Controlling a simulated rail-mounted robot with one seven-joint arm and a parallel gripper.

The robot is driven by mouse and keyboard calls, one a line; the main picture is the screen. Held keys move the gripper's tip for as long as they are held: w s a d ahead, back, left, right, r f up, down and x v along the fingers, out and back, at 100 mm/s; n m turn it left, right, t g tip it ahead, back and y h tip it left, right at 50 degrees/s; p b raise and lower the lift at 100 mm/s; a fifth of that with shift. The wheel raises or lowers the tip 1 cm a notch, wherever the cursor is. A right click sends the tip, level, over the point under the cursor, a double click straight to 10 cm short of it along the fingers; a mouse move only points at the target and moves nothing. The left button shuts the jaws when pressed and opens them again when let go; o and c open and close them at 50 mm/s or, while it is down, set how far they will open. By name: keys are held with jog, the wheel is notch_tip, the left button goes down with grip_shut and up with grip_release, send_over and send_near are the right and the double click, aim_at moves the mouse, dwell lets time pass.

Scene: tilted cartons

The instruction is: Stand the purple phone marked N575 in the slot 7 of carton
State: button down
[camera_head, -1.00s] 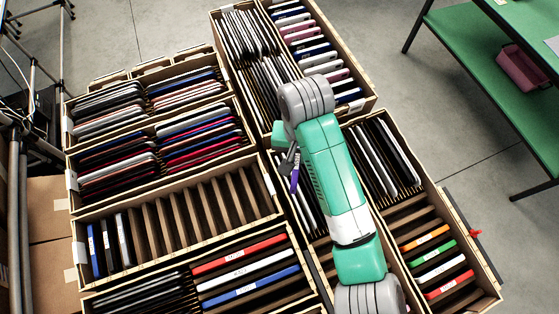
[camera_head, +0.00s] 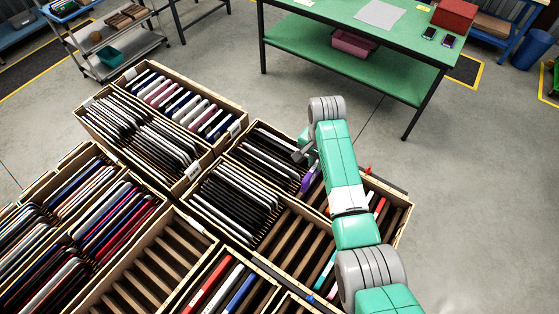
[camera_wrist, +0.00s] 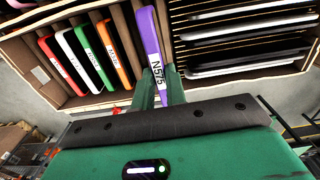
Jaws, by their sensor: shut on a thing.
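The purple phone marked N575 (camera_wrist: 150,38) is between the fingers of my gripper (camera_wrist: 160,80) in the wrist view, with its label facing the camera. In the head view the phone (camera_head: 308,181) is tilted below my gripper (camera_head: 309,162). It is at the far right carton (camera_head: 402,226), between dark devices and the colored phones. In the wrist view its far end is at the carton's slots, right of the orange phone, with an empty gap between. I cannot tell how deep it sits or read any slot number.
Red (camera_wrist: 61,65), white (camera_wrist: 80,62), green (camera_wrist: 95,57) and orange (camera_wrist: 117,54) phones stand left of the held phone. Dark-edged devices (camera_wrist: 245,48) fill the compartment to its right. An adjacent carton has empty slots (camera_head: 290,240). A green table (camera_head: 375,25) stands behind.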

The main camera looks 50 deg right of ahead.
jog(key=shift+s+d+f, duration=0.2)
jog(key=shift+s+d, duration=0.05)
jog(key=shift+s, duration=0.1)
jog(key=shift+f, duration=0.1)
notch_tip(320, 180, down, 5)
jog(key=b, duration=0.5)
jog(key=shift+f+b, duration=1.1)
jog(key=shift+f, duration=0.8)
jog(key=shift+f, duration=0.3)
jog(key=c, duration=1.3)
grip_release()
jog(key=shift+c, duration=0.2)
